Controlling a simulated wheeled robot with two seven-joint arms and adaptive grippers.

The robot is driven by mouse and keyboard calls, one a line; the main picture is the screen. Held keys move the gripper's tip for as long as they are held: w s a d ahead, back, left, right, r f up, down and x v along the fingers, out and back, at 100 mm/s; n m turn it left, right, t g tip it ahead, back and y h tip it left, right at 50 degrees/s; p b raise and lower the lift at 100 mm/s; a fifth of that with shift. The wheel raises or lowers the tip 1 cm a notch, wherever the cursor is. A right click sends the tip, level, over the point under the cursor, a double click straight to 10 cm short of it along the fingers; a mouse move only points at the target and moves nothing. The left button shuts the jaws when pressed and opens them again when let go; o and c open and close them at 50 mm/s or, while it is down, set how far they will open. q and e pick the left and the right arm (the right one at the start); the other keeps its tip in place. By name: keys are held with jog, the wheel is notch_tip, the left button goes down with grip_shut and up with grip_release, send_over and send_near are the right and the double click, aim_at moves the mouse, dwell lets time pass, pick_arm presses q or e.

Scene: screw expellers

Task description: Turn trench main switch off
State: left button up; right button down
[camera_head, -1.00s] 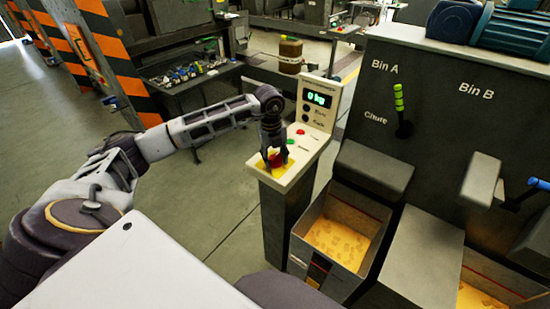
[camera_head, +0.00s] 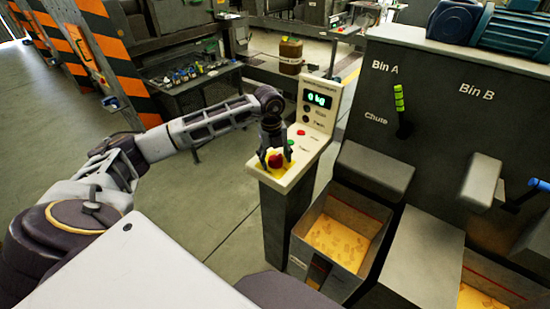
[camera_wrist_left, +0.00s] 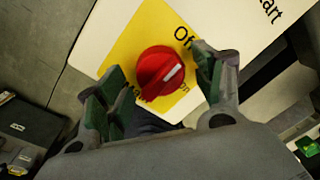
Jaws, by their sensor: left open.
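The main switch is a red rotary knob (camera_wrist_left: 160,70) with a white mark on a yellow plate (camera_wrist_left: 122,48). The letters "Of" show above it in the left wrist view, and the text below it is partly covered. In the head view the red knob (camera_head: 276,160) sits on the sloping top of the control pedestal (camera_head: 312,150). My left gripper (camera_head: 274,158) is over the knob with its fingers apart. In the left wrist view its green-padded fingers (camera_wrist_left: 163,82) are on either side of the knob, with gaps showing. My right gripper is not in view.
The pedestal carries a "0 kg" display (camera_head: 318,100) and small green and red buttons. A bin of yellowish pieces (camera_head: 335,238) stands right of it. A large machine (camera_head: 460,120) marked "Bin A" and "Bin B" fills the right. Open floor (camera_head: 215,215) lies left of the pedestal.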

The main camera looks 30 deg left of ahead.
aim_at(272, 158)
pick_arm(q)
notch_tip(272, 158, up, 12)
jog(key=shift+s+a, duration=0.3)
jog(key=shift+s, duration=0.1)
dwell(0.4)
jog(key=shift+f, duration=0.1)
dwell(0.5)
